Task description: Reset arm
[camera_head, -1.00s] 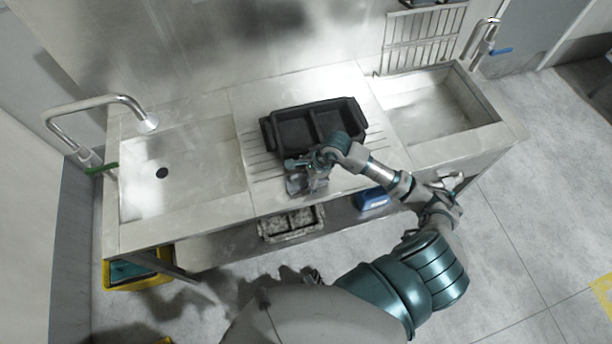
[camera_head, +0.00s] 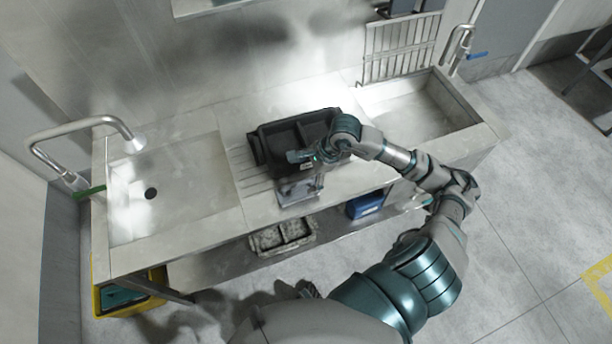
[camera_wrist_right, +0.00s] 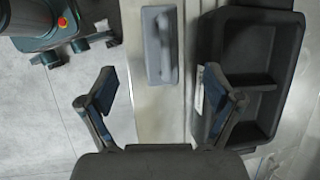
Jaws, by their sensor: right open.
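My right gripper (camera_head: 300,188) is over the front part of the steel counter, just in front of the black tray. In the right wrist view, its two fingers (camera_wrist_right: 164,95) are spread apart with nothing between them. The black two-compartment tray (camera_head: 256,150) sits on the ribbed drainboard between the sinks. It also shows in the right wrist view (camera_wrist_right: 285,20), to the right of the fingers. A grey flat rectangular piece (camera_wrist_right: 160,60) lies on the counter beyond the fingertips. A small dark part beside my body may be my left gripper, but its state cannot be made out.
The left sink (camera_head: 190,190) and right sink (camera_head: 415,110) are empty, each with a tap. A wire rack (camera_head: 400,50) stands behind the right sink. The shelf below holds a speckled tray (camera_head: 283,237) and a blue item (camera_head: 366,205). A yellow bin (camera_head: 103,298) stands lower left.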

